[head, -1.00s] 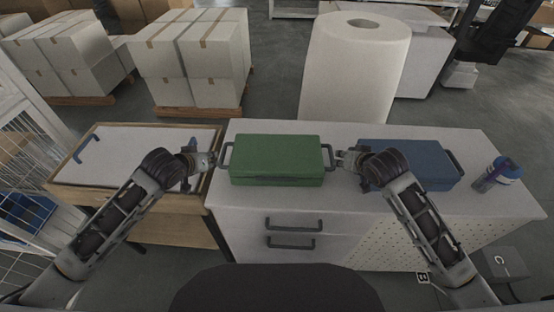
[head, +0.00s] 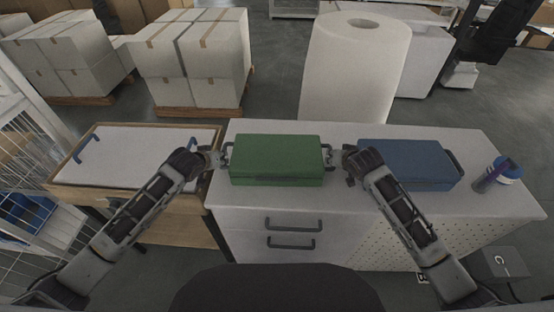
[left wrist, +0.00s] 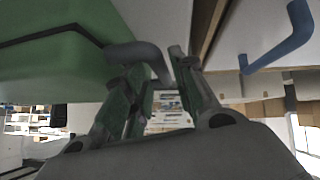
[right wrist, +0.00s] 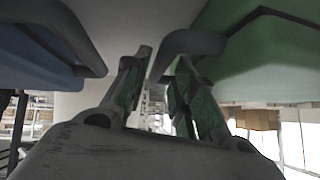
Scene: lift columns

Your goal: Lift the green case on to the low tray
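The green case (head: 277,160) lies flat on the white cabinet top, with a dark handle at each end. The low tray (head: 150,141), pale with a wooden rim and blue handles, is left of the cabinet. My left gripper (head: 219,157) is at the case's left handle. In the left wrist view its fingers (left wrist: 158,78) are apart, with the handle (left wrist: 138,54) reaching between them. My right gripper (head: 333,157) is at the right handle. In the right wrist view its fingers (right wrist: 158,75) are apart, with that handle (right wrist: 188,43) between them. Finger contact is unclear.
A blue case (head: 408,165) lies close to the right of my right gripper on the cabinet top (head: 270,204). A blue-and-white bottle (head: 499,173) lies at the far right. A large white roll (head: 352,75) stands behind the cabinet. A white wire rack (head: 35,150) is at far left.

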